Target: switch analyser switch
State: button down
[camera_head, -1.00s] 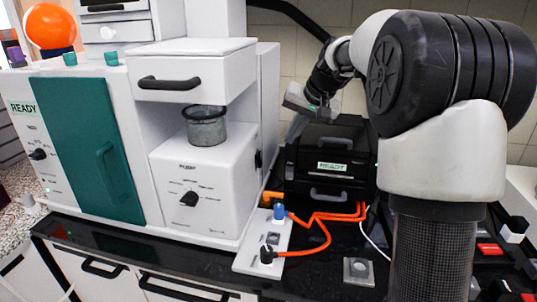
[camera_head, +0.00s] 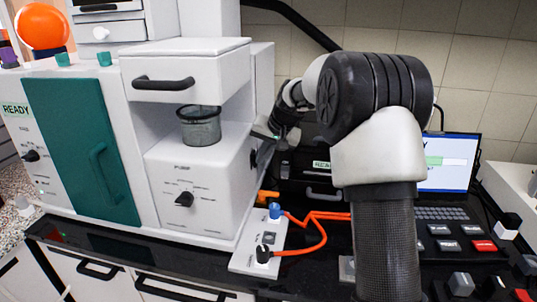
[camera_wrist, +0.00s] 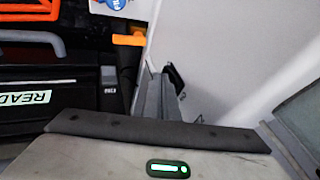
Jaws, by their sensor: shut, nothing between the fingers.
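A black rocker switch sits on the right side panel of the white machine (camera_head: 222,190); I cannot tell for certain that this is the analyser switch. In the wrist view a black switch part (camera_wrist: 176,78) stands out from the white panel (camera_wrist: 225,60). My gripper (camera_wrist: 158,80) is shut and empty, its grey fingers close beside that switch; I cannot tell whether they touch it. The black unit with a READY display (camera_head: 320,165) stands to the right, partly behind my arm. A small dark switch (camera_wrist: 109,76) shows on its front in the wrist view.
A white socket plate (camera_head: 244,262) with orange cables (camera_head: 318,242) lies on the black counter in front. A laptop (camera_head: 448,165) and several loose blocks are at the right. A metal cup (camera_head: 200,126) stands on the white machine's pump section.

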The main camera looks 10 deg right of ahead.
jog(key=shift+f, duration=0.1)
jog(key=shift+w+a+y+b, duration=0.1)
jog(key=shift+a+y+b, duration=0.15)
jog(key=shift+b, duration=0.45)
jog(key=shift+r+p, duration=0.6)
jog(key=shift+r, duration=0.2)
jog(key=shift+d, duration=0.15)
